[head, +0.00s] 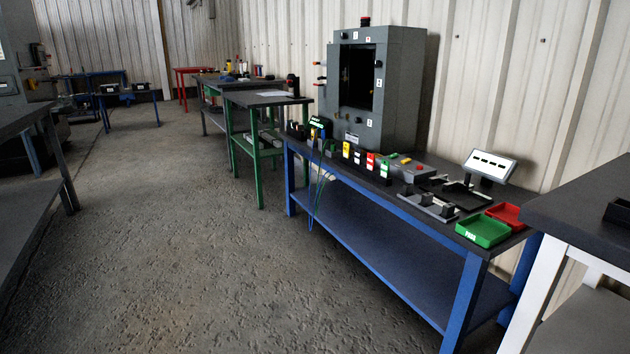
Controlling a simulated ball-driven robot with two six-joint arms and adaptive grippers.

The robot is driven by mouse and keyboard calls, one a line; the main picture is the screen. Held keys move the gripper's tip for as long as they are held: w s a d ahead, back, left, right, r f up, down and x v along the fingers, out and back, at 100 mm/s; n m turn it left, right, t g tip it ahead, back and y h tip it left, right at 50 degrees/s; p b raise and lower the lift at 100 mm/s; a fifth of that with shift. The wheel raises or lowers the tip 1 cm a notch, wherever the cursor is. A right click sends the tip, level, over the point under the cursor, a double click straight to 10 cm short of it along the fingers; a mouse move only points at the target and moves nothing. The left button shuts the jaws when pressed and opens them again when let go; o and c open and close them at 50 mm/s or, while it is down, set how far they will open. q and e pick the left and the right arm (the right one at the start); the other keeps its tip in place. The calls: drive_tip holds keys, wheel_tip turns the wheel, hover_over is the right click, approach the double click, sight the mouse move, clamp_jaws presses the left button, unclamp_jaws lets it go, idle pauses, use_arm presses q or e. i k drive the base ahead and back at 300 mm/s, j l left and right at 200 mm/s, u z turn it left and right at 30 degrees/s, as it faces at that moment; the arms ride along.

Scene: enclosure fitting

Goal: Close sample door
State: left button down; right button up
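A tall grey enclosure (398,85) stands at the back of a blue-legged bench, against the wall. Its front has a dark rectangular opening or window (358,78) framed in grey. Small handle-like parts stick out at its left side, and a dark knob (378,63) sits right of the opening. I cannot tell from here whether the sample door is open or shut, or which panel it is. Neither of my grippers is in view.
The blue bench (365,230) also holds several coloured blocks, a grey button box (408,172), a tilted display (490,165), a green tray (484,230) and a red tray (507,214). A white-legged table (590,215) stands at right. The concrete floor (190,240) in front is clear.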

sight(337, 54)
drive_tip(key=i+u, duration=0.4)
drive_tip(key=i, duration=1.1)
